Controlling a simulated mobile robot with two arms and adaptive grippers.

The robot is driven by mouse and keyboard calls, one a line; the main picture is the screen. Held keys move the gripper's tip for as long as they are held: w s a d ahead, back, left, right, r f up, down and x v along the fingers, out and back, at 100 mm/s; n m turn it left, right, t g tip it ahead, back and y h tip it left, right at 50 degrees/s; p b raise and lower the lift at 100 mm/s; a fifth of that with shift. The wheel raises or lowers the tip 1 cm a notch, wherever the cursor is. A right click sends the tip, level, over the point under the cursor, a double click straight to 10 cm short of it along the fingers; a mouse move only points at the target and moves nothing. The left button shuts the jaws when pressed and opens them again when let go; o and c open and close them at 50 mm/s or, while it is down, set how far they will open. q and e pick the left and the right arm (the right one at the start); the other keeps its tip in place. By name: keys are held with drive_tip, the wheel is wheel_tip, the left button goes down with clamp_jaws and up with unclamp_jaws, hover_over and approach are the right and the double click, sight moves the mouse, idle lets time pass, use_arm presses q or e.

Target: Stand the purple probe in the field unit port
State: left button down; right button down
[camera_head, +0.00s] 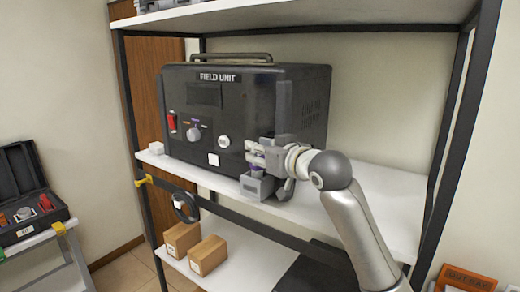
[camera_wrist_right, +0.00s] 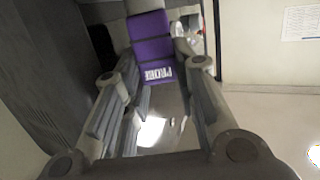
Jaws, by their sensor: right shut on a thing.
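The black field unit (camera_head: 245,110) stands on the white shelf, its labelled front facing me. Most of the probe is hidden by the fingers. I cannot tell whether its lower end is in the port or just above it. In the right wrist view the purple probe (camera_wrist_right: 150,42), with a white label, shows beyond the fingers. My left gripper is not in view.
The shelf (camera_head: 390,190) is bare right of the unit. Black shelf posts (camera_head: 459,120) stand at the sides. Two cardboard boxes (camera_head: 207,254) are on the lower shelf. An open black case (camera_head: 35,215) lies on a side table at the left. An orange tray (camera_head: 462,280) is at the lower right.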

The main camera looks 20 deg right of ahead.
idle(0.7)
drive_tip(key=shift+r+p, duration=0.1)
drive_tip(key=shift+p, duration=0.25)
drive_tip(key=shift+f+b, duration=0.3)
drive_tip(key=shift+f, duration=0.35)
drive_tip(key=c, duration=1.5)
unclamp_jaws()
drive_tip(key=shift+o, duration=0.2)
drive_tip(key=p+v, duration=0.2)
drive_tip(key=v, duration=0.9)
drive_tip(key=shift+f, duration=0.1)
